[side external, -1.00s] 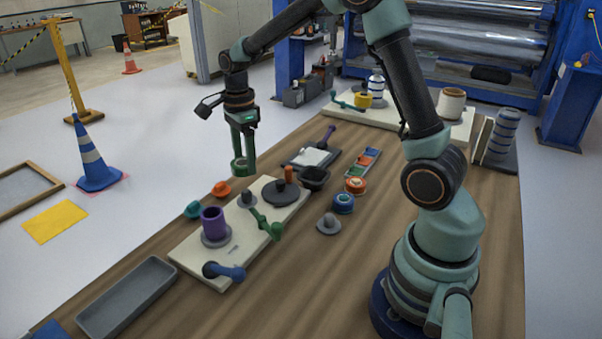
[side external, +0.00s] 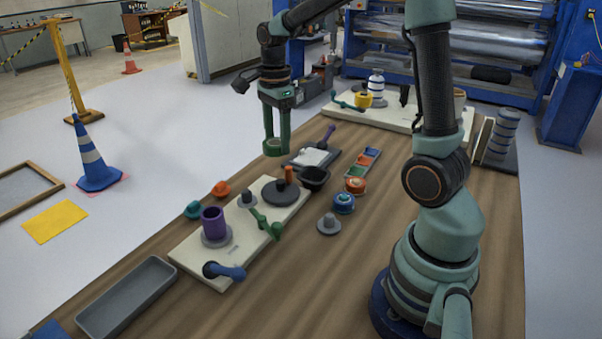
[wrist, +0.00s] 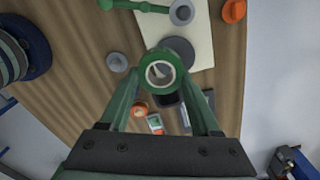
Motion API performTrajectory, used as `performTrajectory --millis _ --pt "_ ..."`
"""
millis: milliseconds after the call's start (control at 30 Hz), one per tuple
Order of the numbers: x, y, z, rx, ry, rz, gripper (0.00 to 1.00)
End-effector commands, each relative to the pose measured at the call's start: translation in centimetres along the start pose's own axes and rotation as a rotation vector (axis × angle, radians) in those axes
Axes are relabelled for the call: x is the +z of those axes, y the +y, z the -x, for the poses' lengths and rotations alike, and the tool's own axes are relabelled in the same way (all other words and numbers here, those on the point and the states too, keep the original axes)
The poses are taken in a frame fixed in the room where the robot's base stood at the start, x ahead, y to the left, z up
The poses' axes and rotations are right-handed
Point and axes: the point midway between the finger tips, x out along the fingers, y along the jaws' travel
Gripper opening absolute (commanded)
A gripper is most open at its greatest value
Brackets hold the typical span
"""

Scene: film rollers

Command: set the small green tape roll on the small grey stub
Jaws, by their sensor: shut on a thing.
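My gripper (side external: 275,146) is shut on the green tape roll (wrist: 160,71), which shows between the fingertips in the wrist view with its open centre facing the camera. The small grey stub (side external: 247,199) stands upright and bare on the cream board (side external: 198,262), between the purple roll (side external: 213,221) and the dark disc (side external: 280,192). My gripper is above and beyond it, to its upper right in the side view. The stub also shows near the top of the wrist view (wrist: 181,12).
A green lever (side external: 265,225) and a blue lever (side external: 225,272) are on the board. A loose grey piece (side external: 328,224), a blue roll (side external: 344,203) and an orange roll (side external: 355,185) lie right of it. A black bowl (side external: 314,178) stands behind.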

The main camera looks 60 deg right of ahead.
Motion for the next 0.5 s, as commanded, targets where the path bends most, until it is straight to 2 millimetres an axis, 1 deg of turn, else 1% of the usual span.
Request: performTrajectory --millis 33,200,400,500 --pt "-1.1 1.1 -1.1 0.003 0.000 -0.005 0.10" --pt "-4.0 4.7 -4.7 0.002 0.000 -0.005 0.10" --pt "-6.2 8.7 -7.8 0.000 0.000 -0.002 0.10" --pt "-6.7 10.2 -8.8 -0.001 0.000 -0.002 0.10"
